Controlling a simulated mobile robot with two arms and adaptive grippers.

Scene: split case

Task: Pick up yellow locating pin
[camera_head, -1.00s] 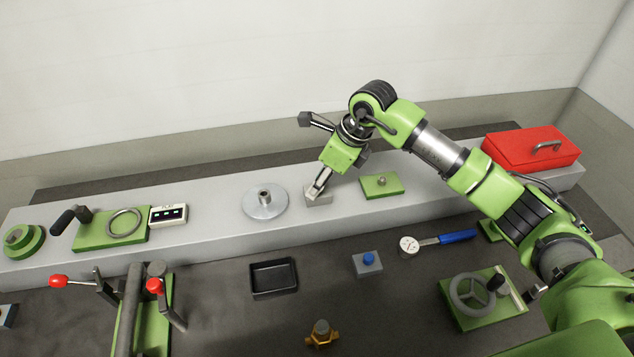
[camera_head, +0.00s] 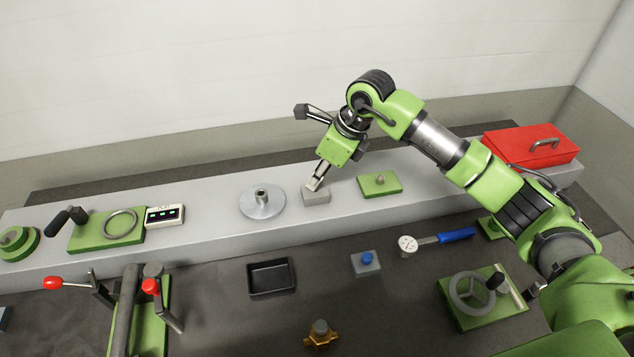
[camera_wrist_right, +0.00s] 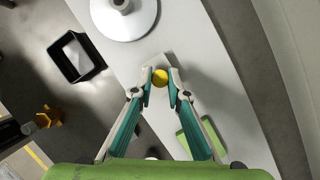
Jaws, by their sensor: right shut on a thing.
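The yellow locating pin (camera_wrist_right: 160,77) shows as a round yellow top between my right gripper's fingertips in the right wrist view. My right gripper (camera_wrist_right: 160,80) is shut on it, with a finger on each side. In the head view, my right gripper (camera_head: 314,183) is just above a small grey block (camera_head: 317,197) on the raised grey shelf, and the pin is hidden behind the fingers. The block also shows beneath the fingertips in the right wrist view (camera_wrist_right: 155,61). My left gripper is not in view.
A silver flanged disc (camera_head: 262,204) stands left of the block, and a green plate with a knob (camera_head: 380,185) right of it. In front are a black tray (camera_head: 271,293), a blue-knobbed block (camera_head: 366,264) and a dial gauge (camera_head: 408,245). A red toolbox (camera_head: 530,158) is far right.

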